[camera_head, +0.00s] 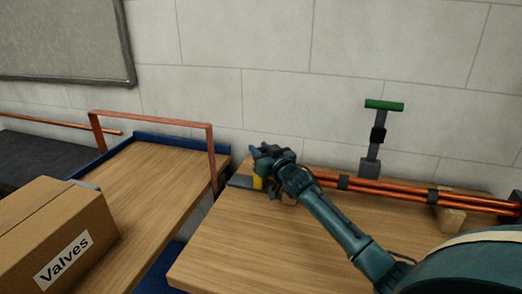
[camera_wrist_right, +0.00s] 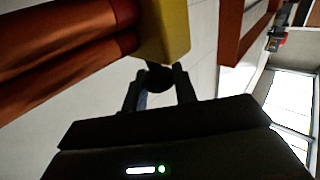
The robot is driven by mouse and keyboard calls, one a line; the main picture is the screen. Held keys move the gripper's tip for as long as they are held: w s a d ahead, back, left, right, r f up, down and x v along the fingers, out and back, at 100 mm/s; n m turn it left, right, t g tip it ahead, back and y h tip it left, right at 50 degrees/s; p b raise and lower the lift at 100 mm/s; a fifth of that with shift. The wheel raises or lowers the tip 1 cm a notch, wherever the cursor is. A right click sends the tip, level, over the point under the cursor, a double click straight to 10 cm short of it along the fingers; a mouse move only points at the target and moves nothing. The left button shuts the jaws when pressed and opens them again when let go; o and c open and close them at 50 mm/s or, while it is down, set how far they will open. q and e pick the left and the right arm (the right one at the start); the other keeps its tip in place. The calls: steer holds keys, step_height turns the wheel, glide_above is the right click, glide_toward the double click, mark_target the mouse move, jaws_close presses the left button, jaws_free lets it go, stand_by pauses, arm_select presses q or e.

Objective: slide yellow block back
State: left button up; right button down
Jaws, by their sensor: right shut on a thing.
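The yellow block (camera_head: 257,183) shows in the head view as a small yellow patch at the left end of the copper pipes, partly hidden by my right gripper (camera_head: 263,158). In the right wrist view the yellow block (camera_wrist_right: 168,25) is at the top centre, beside the pipe ends. A dark round knob (camera_wrist_right: 157,78) sits below it, between the fingers of my right gripper (camera_wrist_right: 160,88). My right gripper is shut on this knob of the block. My left gripper is not in view.
Copper pipes (camera_head: 385,189) run along the back of the wooden bench, with a green-topped grey post (camera_head: 371,148) behind. A copper hoop (camera_head: 152,118) stands over the left bench. A cardboard box labelled Valves (camera_head: 50,232) sits at lower left. The bench front (camera_head: 235,255) is clear.

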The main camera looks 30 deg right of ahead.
arm_select(q)
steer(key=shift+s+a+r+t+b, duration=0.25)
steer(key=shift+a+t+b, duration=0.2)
steer(key=shift+b, duration=0.8)
arm_select(e)
steer(key=w+a, duration=0.6)
steer(key=shift+w, duration=0.35)
steer(key=c, duration=1.5)
jaws_free()
steer(key=shift+r, duration=0.1)
steer(key=o, duration=0.3)
steer(key=shift+w+a, duration=0.1)
steer(key=shift+w, duration=0.1)
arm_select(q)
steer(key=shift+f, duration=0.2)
arm_select(e)
steer(key=shift+o, duration=0.3)
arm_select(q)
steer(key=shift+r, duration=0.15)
arm_select(e)
steer(key=shift+s, duration=0.2)
